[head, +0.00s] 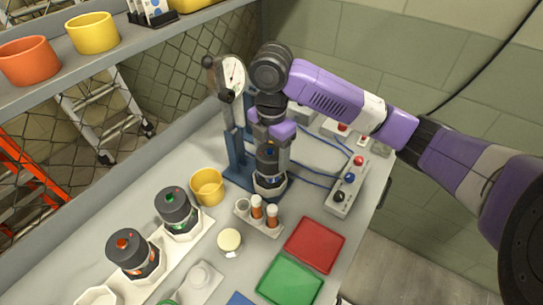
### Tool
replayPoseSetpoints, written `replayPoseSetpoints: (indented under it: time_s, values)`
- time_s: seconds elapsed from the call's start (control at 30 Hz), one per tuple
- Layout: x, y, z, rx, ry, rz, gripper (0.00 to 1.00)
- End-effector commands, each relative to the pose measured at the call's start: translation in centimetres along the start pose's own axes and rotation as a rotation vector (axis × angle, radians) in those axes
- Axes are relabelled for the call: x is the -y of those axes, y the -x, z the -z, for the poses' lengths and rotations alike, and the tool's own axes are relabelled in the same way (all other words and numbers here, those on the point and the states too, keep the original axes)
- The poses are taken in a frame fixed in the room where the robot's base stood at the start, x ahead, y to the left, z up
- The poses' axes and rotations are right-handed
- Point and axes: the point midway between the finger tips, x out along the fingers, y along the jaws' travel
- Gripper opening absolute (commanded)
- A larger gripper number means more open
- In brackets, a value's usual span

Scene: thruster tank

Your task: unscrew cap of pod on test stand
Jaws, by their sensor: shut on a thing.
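The test stand (236,150) is a blue frame with a round dial gauge, standing at the back of the grey bench. A pod (270,183) with a white base and dark upper part sits upright at the foot of the stand. Its dark cap (267,154) has a blue mark. My gripper (268,145) points down over this pod and is shut on its cap. The jaws hide part of the cap, and I cannot tell how far it is turned.
Two dark-capped pods, one green-marked (177,208) and one orange-marked (134,252), stand in a white rack at left. A yellow cup (207,186), a holder with orange vials (257,207), a red tray (314,245) and a green tray (290,281) are nearby. A switch box (346,190) with cables stands right.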

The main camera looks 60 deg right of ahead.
Motion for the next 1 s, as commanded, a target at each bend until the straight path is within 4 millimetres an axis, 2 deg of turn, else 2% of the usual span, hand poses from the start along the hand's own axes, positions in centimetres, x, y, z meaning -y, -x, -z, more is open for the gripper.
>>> replayPoseSetpoints:
  time_s: [1.0]
  values:
    - [0.28, -0.35, -0.04, -0.003, 0.784, 0.011, 0.29]
